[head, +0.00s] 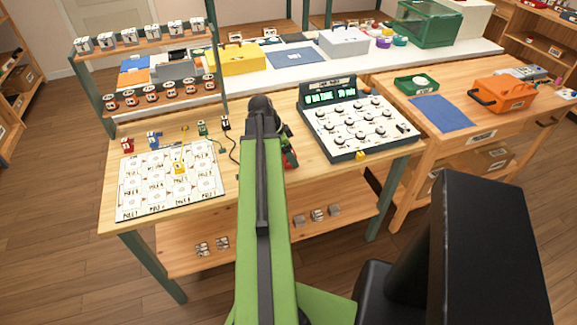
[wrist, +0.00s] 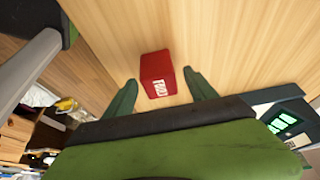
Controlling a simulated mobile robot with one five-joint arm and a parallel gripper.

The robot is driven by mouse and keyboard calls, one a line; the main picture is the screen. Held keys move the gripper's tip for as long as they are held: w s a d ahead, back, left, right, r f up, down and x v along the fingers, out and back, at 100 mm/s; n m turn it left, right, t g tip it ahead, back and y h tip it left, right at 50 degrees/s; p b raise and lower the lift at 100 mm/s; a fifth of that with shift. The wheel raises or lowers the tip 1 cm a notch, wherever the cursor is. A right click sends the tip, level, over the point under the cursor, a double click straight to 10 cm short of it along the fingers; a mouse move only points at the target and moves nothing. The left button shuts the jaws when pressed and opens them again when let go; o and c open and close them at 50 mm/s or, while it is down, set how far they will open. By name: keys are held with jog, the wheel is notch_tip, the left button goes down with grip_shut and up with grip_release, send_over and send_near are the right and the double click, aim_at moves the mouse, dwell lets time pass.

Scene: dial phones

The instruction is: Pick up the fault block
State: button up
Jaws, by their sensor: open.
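The fault block (wrist: 158,68) is a red block with a white label reading roughly "FAULT". In the wrist view it sits on the wooden bench top, between and slightly beyond the fingertips of my gripper (wrist: 160,80). The two dark green fingers are apart, one on each side of it, with a gap showing on both sides. In the head view my arm covers most of this spot; a bit of red (head: 291,160) shows beside my gripper, left of the phone console.
The dial console (head: 345,148) with a lit green display stands right of my gripper. A labelled white grid board (head: 130,205) lies at the left of the bench, with small coloured plugs behind it. A shelf rack (head: 150,45) stands at the back left.

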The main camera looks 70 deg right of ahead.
jog(key=shift+r, duration=0.1)
grip_shut()
dwell(0.3)
